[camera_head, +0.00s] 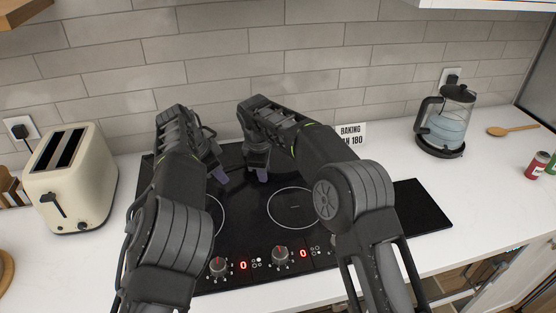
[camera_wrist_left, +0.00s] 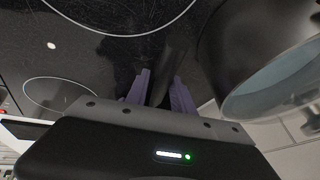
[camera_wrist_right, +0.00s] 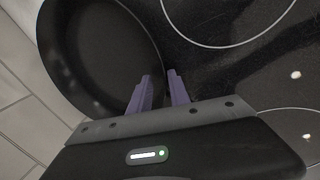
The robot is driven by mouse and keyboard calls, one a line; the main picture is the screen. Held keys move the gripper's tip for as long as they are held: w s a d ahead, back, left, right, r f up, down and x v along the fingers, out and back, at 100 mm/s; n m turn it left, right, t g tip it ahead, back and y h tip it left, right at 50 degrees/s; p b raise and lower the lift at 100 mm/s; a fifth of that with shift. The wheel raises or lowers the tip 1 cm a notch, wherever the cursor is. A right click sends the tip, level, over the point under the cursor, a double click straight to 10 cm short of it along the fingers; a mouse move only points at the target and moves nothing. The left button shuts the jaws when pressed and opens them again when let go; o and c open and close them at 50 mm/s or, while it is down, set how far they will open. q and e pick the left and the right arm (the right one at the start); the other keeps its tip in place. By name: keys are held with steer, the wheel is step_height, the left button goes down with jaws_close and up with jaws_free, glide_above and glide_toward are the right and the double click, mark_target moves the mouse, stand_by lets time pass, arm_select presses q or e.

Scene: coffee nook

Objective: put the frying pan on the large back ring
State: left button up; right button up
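The frying pan (camera_wrist_right: 95,50) is a dark round pan at the upper left of the right wrist view, near the wall. In the head view my arms hide it. My right gripper (camera_wrist_right: 160,80) is at the pan's rim, its purple fingers a small gap apart; I cannot tell whether it grips. It also shows low over the hob in the head view (camera_head: 260,175). My left gripper (camera_wrist_left: 160,78) has a dark strip between its slightly parted fingers, and I cannot tell if it holds it; its fingertips show in the head view (camera_head: 221,175). The large back ring is not clearly identifiable.
The black hob (camera_head: 425,208) has pale rings, including a front ring (camera_head: 293,207). A dark rounded vessel (camera_wrist_left: 215,50) with a glassy disc (camera_wrist_left: 270,92) is close to my left gripper. A cream toaster (camera_head: 70,185) and a glass kettle (camera_head: 446,125) flank the hob.

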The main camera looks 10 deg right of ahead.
arm_select(q)
steer(key=shift+o, duration=1.3)
steer(key=shift+a, duration=0.15)
arm_select(e)
steer(key=shift+o, duration=1.3)
steer(key=shift+d, duration=0.15)
arm_select(q)
steer(key=shift+r, duration=0.1)
steer(key=v, duration=1.1)
steer(key=shift+s+r, duration=0.2)
steer(key=shift+r, duration=0.15)
steer(key=shift+a, duration=0.1)
arm_select(e)
steer(key=v, duration=1.2)
arm_select(q)
steer(key=shift+s+f, duration=0.1)
arm_select(e)
steer(key=shift+s, duration=0.15)
